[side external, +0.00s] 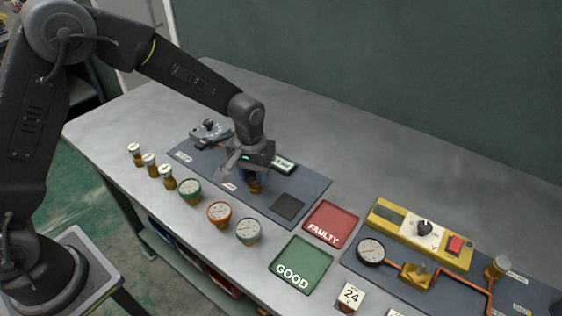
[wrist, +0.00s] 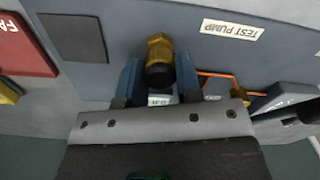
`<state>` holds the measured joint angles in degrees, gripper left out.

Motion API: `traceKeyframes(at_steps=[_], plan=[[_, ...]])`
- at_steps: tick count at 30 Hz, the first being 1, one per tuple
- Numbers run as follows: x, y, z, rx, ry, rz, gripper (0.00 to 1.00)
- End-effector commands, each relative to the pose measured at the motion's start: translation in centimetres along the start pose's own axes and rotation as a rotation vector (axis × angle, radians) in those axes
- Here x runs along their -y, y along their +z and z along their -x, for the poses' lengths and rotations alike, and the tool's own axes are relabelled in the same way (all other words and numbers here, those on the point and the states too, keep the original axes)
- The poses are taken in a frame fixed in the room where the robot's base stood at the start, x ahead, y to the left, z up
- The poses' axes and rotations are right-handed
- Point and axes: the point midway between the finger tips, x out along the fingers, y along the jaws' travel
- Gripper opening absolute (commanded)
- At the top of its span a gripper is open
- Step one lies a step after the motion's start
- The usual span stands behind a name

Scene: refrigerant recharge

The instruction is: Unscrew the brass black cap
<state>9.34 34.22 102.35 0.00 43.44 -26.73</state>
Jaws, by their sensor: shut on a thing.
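The brass black cap (wrist: 159,74) shows in the wrist view as a dark cylinder with a brass part (wrist: 160,45) at its far end. My gripper (wrist: 159,78) has its two blue fingers on either side of the dark part and is shut on it. In the side view my gripper (side external: 252,180) points down over the dark blue mat, with a small brass piece (side external: 254,188) showing just below the fingers. The fingers and wrist hide most of the cap there, and I cannot tell whether it is still threaded on.
A TEST PUMP label (wrist: 229,29) lies beside the cap. A dark square pad (side external: 288,207) is on the mat. Red FAULTY (side external: 331,219) and green GOOD (side external: 302,258) trays stand to the right. Several gauges, including a green one (side external: 190,190), line the front edge.

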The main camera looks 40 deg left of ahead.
Motion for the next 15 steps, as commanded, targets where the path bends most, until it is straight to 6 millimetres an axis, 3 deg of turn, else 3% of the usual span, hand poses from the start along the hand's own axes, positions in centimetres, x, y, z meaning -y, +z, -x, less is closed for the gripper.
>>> traceKeyframes(at_steps=[6, 15], plan=[[-0.01, -0.02, 0.03, -0.001, 0.0, 0.021, 0.09], [-0.01, -0.02, 0.03, -0.001, 0.001, 0.286, 0.09]])
